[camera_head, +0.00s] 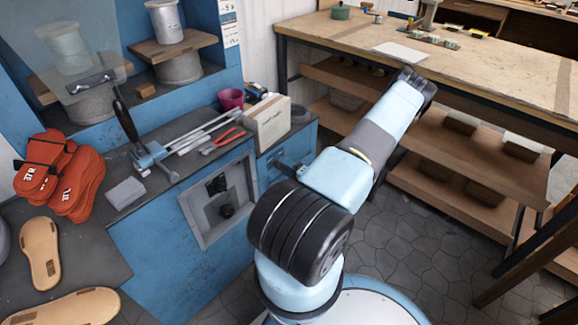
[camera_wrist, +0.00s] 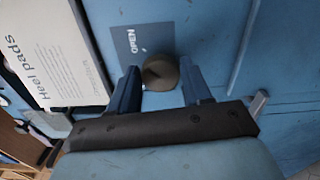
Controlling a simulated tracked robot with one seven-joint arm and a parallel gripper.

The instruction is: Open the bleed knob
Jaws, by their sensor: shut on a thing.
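In the wrist view, the bleed knob (camera_wrist: 160,72) is a round, dark brownish-grey knob on a blue panel. In the head view, I cannot clearly make out the knob; my arm stands in front of the cabinet's right end.
A "Heel pads" box (camera_wrist: 45,50) is close to my gripper; it also stands on the bench in the head view (camera_head: 267,124). A wooden table (camera_head: 480,72) stands at the right.

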